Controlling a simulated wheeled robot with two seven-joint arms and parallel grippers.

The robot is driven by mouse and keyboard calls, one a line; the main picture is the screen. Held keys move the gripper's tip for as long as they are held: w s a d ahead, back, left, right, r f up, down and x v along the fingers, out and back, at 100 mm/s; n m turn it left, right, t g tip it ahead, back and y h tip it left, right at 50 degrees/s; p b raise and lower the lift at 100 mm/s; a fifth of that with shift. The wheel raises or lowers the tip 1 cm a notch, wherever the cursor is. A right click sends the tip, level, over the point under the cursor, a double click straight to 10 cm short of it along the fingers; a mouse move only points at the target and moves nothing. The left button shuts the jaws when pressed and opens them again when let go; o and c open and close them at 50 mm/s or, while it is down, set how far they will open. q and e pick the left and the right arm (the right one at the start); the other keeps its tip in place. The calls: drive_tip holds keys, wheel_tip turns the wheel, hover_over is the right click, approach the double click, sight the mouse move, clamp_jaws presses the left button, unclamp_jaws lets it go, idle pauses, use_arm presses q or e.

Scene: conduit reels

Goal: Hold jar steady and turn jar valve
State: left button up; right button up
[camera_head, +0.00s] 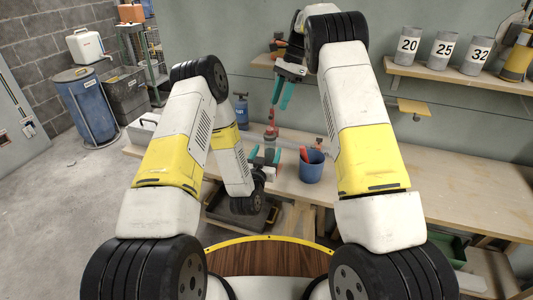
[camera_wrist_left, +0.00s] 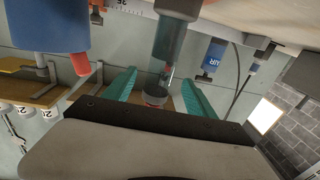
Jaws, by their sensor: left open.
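A grey, see-through upright cylinder, which looks like the jar, shows in the left wrist view (camera_wrist_left: 176,42), with a dark band and a small red part at one end. In the head view a slim upright piece with a red part (camera_head: 271,131), perhaps the valve, stands over the bench. My left gripper (camera_head: 266,156) is open just in front of and below it. Its teal fingers lie either side of the cylinder in the wrist view; contact cannot be told. My right gripper (camera_head: 282,94) points down above the red part, apart from it; its finger gap is unclear.
A blue bucket (camera_head: 311,168) with a red-handled item stands right of the left gripper on the wooden bench (camera_head: 445,185). A blue bottle (camera_head: 241,113) stands behind left. Numbered grey pots (camera_head: 444,50) sit on a shelf. The bench's right side is clear.

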sight(272, 140)
use_arm(q)
drive_tip(key=x, duration=0.7)
drive_tip(key=shift+w, duration=0.3)
drive_tip(key=shift+c, duration=0.3)
